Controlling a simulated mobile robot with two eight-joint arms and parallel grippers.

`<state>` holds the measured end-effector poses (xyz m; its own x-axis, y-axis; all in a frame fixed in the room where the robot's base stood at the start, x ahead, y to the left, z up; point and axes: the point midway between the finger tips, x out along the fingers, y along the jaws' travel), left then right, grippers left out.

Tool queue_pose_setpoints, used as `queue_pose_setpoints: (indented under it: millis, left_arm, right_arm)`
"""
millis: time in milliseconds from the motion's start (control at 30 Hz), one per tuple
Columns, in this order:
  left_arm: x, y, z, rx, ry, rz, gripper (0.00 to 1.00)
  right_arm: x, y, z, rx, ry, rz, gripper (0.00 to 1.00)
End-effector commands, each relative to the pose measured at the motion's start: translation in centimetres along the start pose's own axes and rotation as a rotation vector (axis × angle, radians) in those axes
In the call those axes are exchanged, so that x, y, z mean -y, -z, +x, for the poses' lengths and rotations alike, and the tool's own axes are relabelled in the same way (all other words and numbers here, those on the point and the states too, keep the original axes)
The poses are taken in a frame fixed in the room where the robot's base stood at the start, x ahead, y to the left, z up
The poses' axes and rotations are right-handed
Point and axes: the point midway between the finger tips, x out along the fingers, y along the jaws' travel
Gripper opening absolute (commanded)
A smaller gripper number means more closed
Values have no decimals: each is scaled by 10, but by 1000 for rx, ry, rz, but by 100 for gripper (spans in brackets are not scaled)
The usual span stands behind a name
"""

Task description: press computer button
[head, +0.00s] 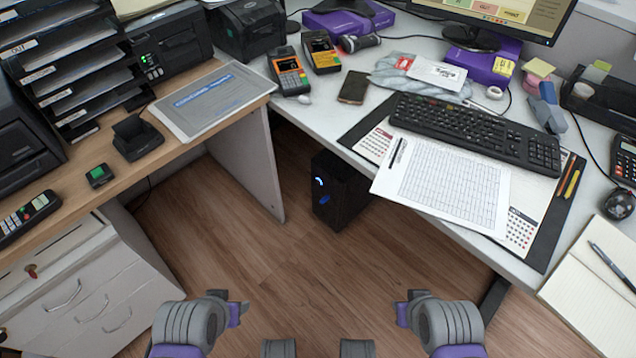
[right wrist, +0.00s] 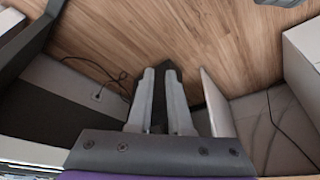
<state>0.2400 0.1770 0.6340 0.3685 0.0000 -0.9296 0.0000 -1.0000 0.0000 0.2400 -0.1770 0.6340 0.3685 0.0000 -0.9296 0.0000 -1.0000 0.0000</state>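The computer (head: 338,192) is a black tower standing on the wood floor under the desk, in the middle of the head view. Its front carries a lit blue-white mark (head: 320,182) and a blue spot (head: 324,199); I cannot tell which is the button. My left gripper (head: 238,310) and right gripper (head: 404,310) are low in the head view, nearer than the tower and apart from it. In the right wrist view, the right gripper's two fingers (right wrist: 160,90) are parted, with a dark shape, apparently the tower, showing between and beyond them. The left gripper's opening is unclear.
A white desk (head: 343,117) with a keyboard (head: 475,130) and papers overhangs on the right. A wooden counter (head: 95,160) with drawers below stands left. The floor (head: 300,270) before the tower is clear. Cables (right wrist: 105,78) lie behind, in the right wrist view.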

Motion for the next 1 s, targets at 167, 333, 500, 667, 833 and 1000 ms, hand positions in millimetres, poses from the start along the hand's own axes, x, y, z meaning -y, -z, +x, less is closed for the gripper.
queue_pose_setpoints:
  millis: [167,333,500,667,833,1000]
  left_arm:
    - [0,0,0,0,0,0,50]
    - [0,0,0,0,0,0,50]
    - [0,0,0,0,0,0,50]
    - [0,0,0,0,0,0,50]
    - [0,0,0,0,0,0,50]
    - [0,0,0,0,0,0,50]
  right_arm:
    - [0,0,0,0,0,0,0]
    - [0,0,0,0,0,0,0]
    - [0,0,0,0,0,0,0]
    - [0,0,0,0,0,0,0]
    - [0,0,0,0,0,0,0]
    - [0,0,0,0,0,0,0]
